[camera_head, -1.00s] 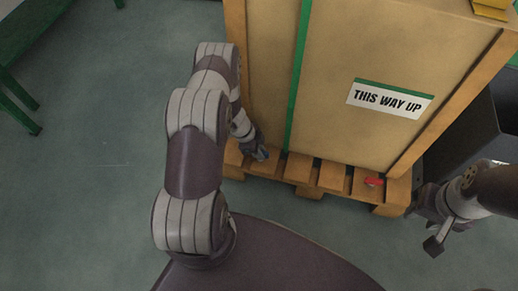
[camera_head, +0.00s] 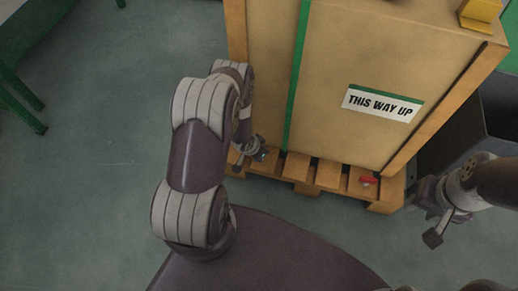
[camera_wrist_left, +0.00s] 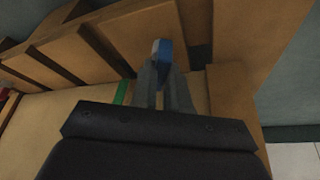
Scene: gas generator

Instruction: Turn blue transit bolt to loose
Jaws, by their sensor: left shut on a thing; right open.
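The blue transit bolt (camera_wrist_left: 166,49) shows in the left wrist view between the tips of my left gripper (camera_wrist_left: 164,68), low at the wooden pallet. My left gripper is shut on it; the fingers cover part of it. The bolt cannot be made out clearly there. My right gripper (camera_head: 424,216) is open and empty, off the pallet's right end.
A tall crate (camera_head: 335,55) with a "THIS WAY UP" label (camera_head: 382,103) stands on the pallet (camera_head: 328,175). A red piece (camera_head: 368,181) is on the pallet's right front. A dark bin (camera_head: 470,120) stands at right.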

